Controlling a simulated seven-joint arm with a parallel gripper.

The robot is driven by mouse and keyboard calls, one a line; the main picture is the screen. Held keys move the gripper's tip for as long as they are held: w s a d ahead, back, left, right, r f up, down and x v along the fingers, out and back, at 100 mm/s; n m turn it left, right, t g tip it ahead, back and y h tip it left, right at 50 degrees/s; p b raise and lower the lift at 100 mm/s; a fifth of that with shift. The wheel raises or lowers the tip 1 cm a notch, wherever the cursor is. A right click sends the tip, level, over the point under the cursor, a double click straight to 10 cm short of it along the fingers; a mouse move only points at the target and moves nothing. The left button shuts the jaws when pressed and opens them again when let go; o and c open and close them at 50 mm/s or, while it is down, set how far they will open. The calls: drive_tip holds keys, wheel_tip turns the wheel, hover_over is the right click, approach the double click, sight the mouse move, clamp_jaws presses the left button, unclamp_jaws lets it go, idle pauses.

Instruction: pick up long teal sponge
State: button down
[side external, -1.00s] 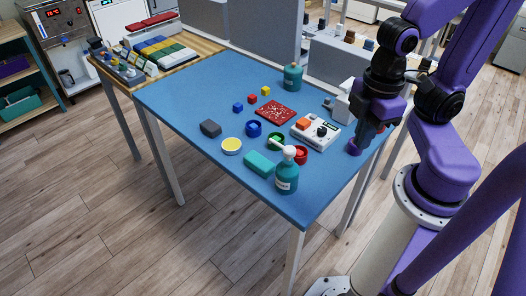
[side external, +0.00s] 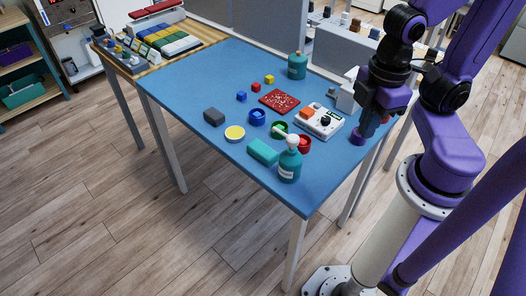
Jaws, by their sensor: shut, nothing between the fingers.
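The long teal sponge (side external: 263,152) lies flat on the blue table, near its front edge and just left of a teal pump bottle (side external: 290,165). My gripper (side external: 367,132) is at the right side of the table, well to the right of the sponge and apart from it. It points down and is shut, with nothing held. Its fingertips are small and partly hard to make out beside a purple cup (side external: 357,136); I cannot tell whether they touch it.
Red (side external: 305,145), green (side external: 279,127) and blue (side external: 257,118) cups, a yellow-topped round dish (side external: 234,133) and a dark grey block (side external: 214,117) stand around the sponge. A white device (side external: 319,121) lies between sponge and gripper.

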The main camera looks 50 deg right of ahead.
drive_tip(key=shift+c, duration=2.1)
unclamp_jaws()
drive_tip(key=m+g, duration=0.3)
drive_tip(key=m, duration=1)
hover_over(262, 148)
drive_tip(key=w, duration=0.1)
drive_tip(key=f, duration=1.6)
drive_tip(key=shift+w+d+f, duration=0.15)
drive_tip(key=shift+w+f, duration=0.05)
drive_tip(key=shift+f, duration=0.2)
drive_tip(key=shift+x, duration=3)
drive_tip(key=shift+w+f, duration=0.1)
drive_tip(key=shift+f, duration=0.15)
